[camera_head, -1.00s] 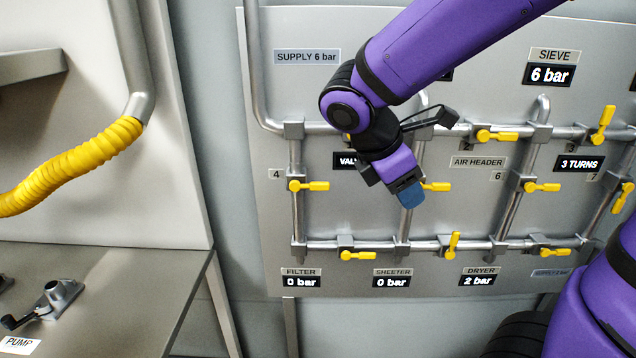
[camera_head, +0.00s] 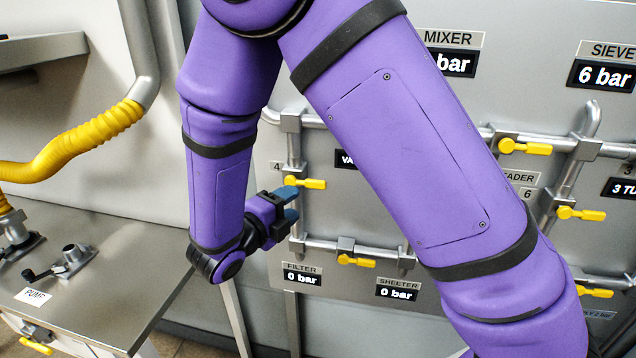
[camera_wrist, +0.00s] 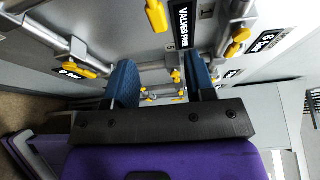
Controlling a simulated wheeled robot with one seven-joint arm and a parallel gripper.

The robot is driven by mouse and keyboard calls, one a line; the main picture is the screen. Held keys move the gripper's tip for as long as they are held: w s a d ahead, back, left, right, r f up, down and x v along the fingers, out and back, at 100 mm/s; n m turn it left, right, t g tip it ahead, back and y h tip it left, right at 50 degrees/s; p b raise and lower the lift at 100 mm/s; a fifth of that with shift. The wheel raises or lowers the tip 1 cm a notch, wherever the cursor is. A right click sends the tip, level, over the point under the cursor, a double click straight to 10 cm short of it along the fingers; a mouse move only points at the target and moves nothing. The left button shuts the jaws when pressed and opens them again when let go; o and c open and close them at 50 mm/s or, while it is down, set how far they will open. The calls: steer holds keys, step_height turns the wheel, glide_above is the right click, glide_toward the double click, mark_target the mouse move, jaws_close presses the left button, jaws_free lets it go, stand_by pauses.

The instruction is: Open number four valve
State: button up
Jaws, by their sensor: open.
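The number four valve's yellow handle (camera_head: 306,183) points to the right, across its vertical pipe, beside the "4" label (camera_head: 276,166). In the wrist view, a yellow handle (camera_wrist: 156,16) near the top, beside the "VALVES FREE" label, looks like the same one. My gripper (camera_head: 289,204) is open and empty, with blue fingertips close to the handle in the picture, the upper one just below it. In the wrist view, the handle is beyond the fingers (camera_wrist: 163,82), not between them. I cannot tell the exact depth gap.
A lower yellow valve (camera_head: 356,261) sits on the bottom pipe, above the filter and sheeter displays. My arm hides much of the panel's middle. A steel table (camera_head: 110,300) with a pump fitting and a yellow hose (camera_head: 80,140) stand to the left.

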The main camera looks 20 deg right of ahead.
mark_target(314, 186)
steer(key=shift+n, duration=0.4)
steer(key=x, duration=1)
steer(key=shift+w+f, duration=0.1)
steer(key=shift+w, duration=0.3)
jaws_close()
